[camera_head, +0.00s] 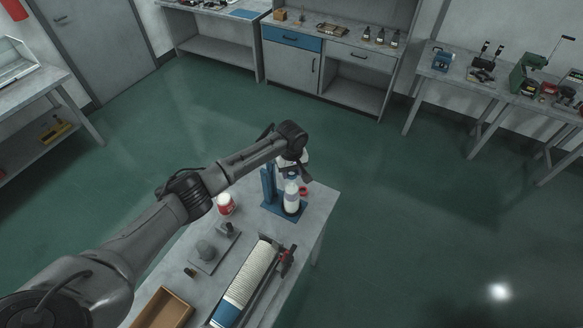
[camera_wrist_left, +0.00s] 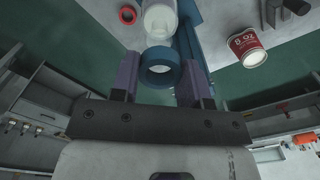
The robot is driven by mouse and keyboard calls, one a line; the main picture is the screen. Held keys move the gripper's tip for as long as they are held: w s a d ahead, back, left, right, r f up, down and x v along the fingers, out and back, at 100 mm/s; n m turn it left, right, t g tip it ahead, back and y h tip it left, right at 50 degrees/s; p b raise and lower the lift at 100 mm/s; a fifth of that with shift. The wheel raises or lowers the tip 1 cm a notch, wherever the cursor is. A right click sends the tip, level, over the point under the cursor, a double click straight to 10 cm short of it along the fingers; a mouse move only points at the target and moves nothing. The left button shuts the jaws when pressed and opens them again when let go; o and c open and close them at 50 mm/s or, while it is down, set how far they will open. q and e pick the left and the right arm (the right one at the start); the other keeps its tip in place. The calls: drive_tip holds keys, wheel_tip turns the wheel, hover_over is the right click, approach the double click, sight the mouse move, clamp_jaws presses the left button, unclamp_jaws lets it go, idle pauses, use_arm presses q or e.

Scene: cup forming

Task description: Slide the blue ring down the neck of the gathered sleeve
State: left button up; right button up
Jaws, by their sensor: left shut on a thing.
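The blue ring (camera_wrist_left: 143,74) is between the purple-tipped fingers of my left gripper (camera_wrist_left: 160,88), which is shut on it. Just beyond the ring in the wrist view is the pale, whitish sleeve (camera_wrist_left: 159,20). In the head view the sleeve (camera_head: 291,197) stands upright on a blue stand (camera_head: 268,188), with my left gripper (camera_head: 293,168) close above it. I cannot tell whether the ring is around the sleeve's neck or only held over it. My right gripper is not in view.
A red ring (camera_head: 303,192) lies beside the sleeve. A red-and-white can (camera_head: 225,204), a grey fixture (camera_head: 206,252), a long rack of stacked cups (camera_head: 246,282) and a wooden tray (camera_head: 162,307) share the table. The green floor to the right is clear.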

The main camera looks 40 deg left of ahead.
sight(292, 182)
use_arm(q)
drive_tip(key=shift+f+b, duration=0.65)
drive_tip(key=shift+f, duration=1)
drive_tip(key=shift+p, duration=0.4)
drive_tip(key=shift+p, duration=0.35)
idle(0.9)
drive_tip(key=shift+p, duration=0.45)
drive_tip(key=shift+f, duration=0.1)
idle(0.3)
drive_tip(key=shift+f+b, duration=0.6)
drive_tip(key=shift+f, duration=0.35)
